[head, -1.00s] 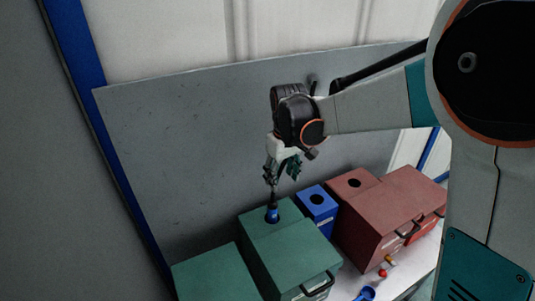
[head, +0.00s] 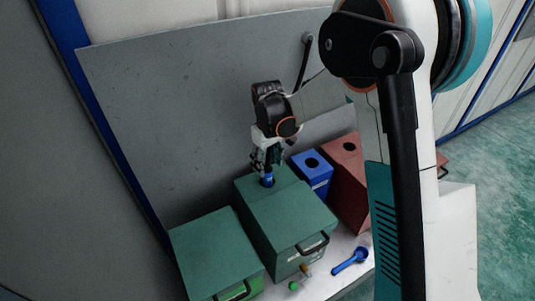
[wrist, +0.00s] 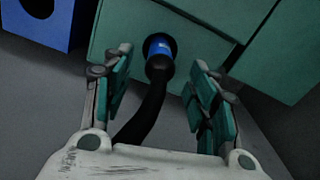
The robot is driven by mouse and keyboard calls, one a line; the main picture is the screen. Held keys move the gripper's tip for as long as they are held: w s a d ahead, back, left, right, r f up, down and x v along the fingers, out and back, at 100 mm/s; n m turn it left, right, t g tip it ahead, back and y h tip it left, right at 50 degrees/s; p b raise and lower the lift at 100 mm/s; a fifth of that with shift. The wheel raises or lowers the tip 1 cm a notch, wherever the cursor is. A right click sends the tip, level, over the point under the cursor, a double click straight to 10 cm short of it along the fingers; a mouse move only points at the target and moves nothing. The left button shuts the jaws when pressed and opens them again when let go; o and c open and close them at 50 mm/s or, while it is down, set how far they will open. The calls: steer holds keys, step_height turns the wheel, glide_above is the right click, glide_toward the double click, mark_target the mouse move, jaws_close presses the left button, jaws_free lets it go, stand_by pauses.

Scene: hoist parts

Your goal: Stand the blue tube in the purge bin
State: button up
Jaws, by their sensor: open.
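A tube with a blue, labelled body (head: 267,180) and a black stem stands in the round hole on top of the tall green box (head: 290,213). In the wrist view, the blue body (wrist: 159,46) is at the hole, and the black stem (wrist: 150,106) curves toward my wrist. My gripper (head: 267,163) is low over the hole. In the wrist view its fingers (wrist: 158,82) are spread on either side of the stem, with gaps visible. The depth of the tube in the hole is hidden. I cannot tell which box is called the purge bin.
A blue box (head: 313,177) and a dark red box (head: 345,170), each with a round top hole, stand to the right. A lower green box (head: 215,252) stands left. A blue long-handled piece (head: 350,262) lies in front. A grey panel (head: 180,110) rises behind.

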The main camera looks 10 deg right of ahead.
mark_target(268, 172)
step_height(268, 172, down, 5)
steer(key=shift+b, duration=0.65)
steer(key=shift+c, duration=0.5)
jaws_close()
step_height(268, 172, up, 14)
steer(key=p, duration=0.8)
